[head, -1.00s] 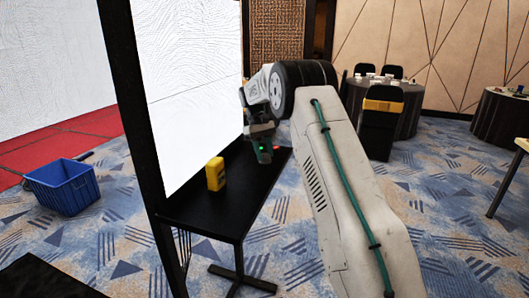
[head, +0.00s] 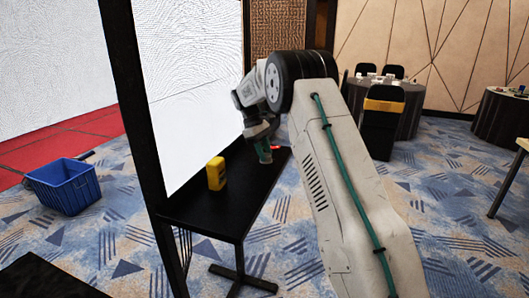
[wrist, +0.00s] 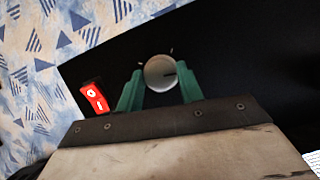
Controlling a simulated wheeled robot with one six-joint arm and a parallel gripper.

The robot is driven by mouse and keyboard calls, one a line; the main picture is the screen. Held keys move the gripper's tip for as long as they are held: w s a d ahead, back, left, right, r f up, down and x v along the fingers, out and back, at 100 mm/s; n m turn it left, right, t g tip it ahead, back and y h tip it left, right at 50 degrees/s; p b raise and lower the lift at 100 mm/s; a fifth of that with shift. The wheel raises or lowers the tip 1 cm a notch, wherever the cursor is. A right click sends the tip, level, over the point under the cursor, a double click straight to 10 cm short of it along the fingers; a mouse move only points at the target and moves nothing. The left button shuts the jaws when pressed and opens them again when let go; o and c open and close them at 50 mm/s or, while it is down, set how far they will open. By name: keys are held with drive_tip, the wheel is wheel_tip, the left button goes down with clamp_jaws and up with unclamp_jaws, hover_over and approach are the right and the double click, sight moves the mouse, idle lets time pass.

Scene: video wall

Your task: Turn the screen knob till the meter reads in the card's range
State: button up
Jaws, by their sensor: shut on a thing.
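The knob (wrist: 160,73) is a round silver-grey dial on the black table top, with a dark pointer line and small tick marks around it. In the wrist view my gripper (wrist: 160,92) has its green fingers on either side of the knob, shut on it. In the head view my gripper (head: 264,150) is at the far end of the black table, and the knob is hidden there. A yellow meter (head: 216,173) stands upright on the table nearer the camera; its reading cannot be made out. I cannot make out a card.
A red rocker switch (wrist: 95,97) sits left of the knob. The black table (head: 205,218) stands beside the white video wall (head: 195,80). A blue crate (head: 65,187) is on the carpet at left. Round tables and chairs stand at the back right.

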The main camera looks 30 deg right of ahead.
drive_tip(key=shift+f, duration=0.1)
drive_tip(key=o, duration=1)
drive_tip(key=shift+r, duration=0.45)
drive_tip(key=r, duration=0.2)
drive_tip(key=shift+s+a+r, duration=0.15)
drive_tip(key=shift+s+r, duration=0.25)
drive_tip(key=s+a, duration=0.1)
drive_tip(key=s, duration=0.4)
drive_tip(key=s+a+r, duration=0.1)
drive_tip(key=s, duration=0.3)
drive_tip(key=s+a, duration=0.2)
drive_tip(key=s, duration=0.3)
drive_tip(key=shift+s+r, duration=0.15)
drive_tip(key=shift+s, duration=0.2)
